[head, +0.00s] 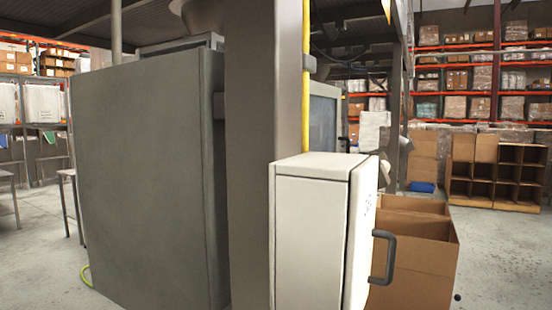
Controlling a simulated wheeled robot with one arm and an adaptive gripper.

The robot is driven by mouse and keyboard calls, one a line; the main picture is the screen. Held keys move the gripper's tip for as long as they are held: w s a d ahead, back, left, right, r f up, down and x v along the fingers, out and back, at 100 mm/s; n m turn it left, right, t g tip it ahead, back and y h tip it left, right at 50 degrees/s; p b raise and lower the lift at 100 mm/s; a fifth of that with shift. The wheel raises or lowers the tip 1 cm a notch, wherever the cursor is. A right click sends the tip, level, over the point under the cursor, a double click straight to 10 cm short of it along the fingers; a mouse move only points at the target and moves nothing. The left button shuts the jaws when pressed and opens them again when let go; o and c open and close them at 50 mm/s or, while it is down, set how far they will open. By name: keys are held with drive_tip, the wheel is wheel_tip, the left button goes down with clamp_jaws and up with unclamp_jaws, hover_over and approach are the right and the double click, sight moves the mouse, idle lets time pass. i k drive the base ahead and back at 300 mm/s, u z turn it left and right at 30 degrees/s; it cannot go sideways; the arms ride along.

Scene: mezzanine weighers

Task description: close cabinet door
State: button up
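A small white cabinet (310,240) stands in the foreground right of centre, seen from its side and top. Its door (361,230) is on the right side and is seen at a steep angle. A dark seam runs between the door and the cabinet body; I cannot tell whether the door is fully shut or slightly ajar. A dark grey bar handle (388,257) sticks out to the right from the door. The cabinet's inside is hidden. My gripper is not in view.
A wide grey pillar (262,130) and a large grey cabinet (145,180) stand to the left. An open cardboard box (425,265) is behind the handle. A compartmented shelf (498,180) is at the back right. Floor (505,255) at the right is mostly clear.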

sight(325, 113)
drive_tip(key=u, duration=0.05)
drive_tip(key=k, duration=0.55)
drive_tip(key=z, duration=0.85)
drive_tip(key=i, duration=1.3)
drive_tip(key=u, duration=0.3)
